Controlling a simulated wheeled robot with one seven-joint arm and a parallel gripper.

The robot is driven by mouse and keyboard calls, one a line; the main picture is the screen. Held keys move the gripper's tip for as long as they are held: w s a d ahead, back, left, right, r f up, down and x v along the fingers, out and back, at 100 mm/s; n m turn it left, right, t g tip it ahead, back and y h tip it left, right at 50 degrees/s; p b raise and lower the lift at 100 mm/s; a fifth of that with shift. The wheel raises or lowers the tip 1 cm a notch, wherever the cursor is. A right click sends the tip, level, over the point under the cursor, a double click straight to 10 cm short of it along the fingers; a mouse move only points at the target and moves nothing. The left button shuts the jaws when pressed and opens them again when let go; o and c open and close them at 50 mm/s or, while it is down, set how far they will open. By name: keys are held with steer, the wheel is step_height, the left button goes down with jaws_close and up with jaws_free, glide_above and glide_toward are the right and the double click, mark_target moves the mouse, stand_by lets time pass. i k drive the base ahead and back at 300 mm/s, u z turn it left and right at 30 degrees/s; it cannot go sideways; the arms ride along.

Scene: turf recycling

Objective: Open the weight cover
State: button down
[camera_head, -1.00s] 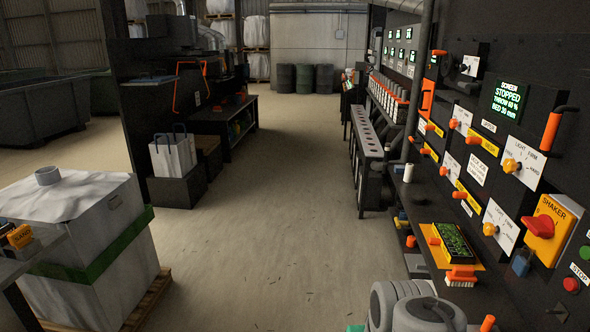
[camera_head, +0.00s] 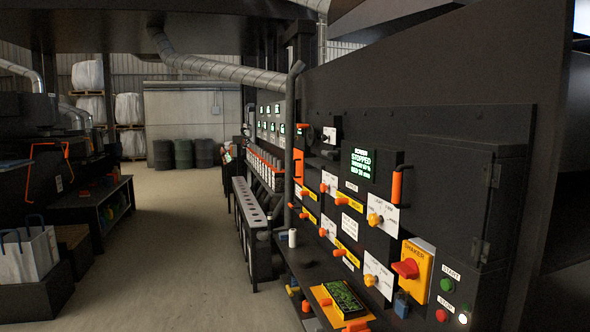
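No panel in view carries a readable label naming it the weight cover. A dark door panel (camera_head: 445,200) is set in the machine wall at the right, with hinges (camera_head: 493,175) on its right side. It appears shut. An upright orange handle (camera_head: 396,186) on black brackets stands at its left side. Another orange handle (camera_head: 298,165) shows further left along the wall. I cannot tell which of these, if any, belongs to the weight cover. My gripper is not in view.
Beside the door are the yellow shaker switch plate (camera_head: 418,270), green start button (camera_head: 447,285) and red stop button (camera_head: 441,315). A shelf (camera_head: 305,268) juts out below the controls. Dark barrels (camera_head: 183,154) stand at the back. The floor aisle (camera_head: 170,240) is clear.

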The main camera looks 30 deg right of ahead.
mark_target(297, 164)
steer(key=u, duration=0.05)
steer(key=i, duration=3)
steer(key=z, duration=1.15)
steer(key=i, duration=1.95)
steer(key=z, duration=0.8)
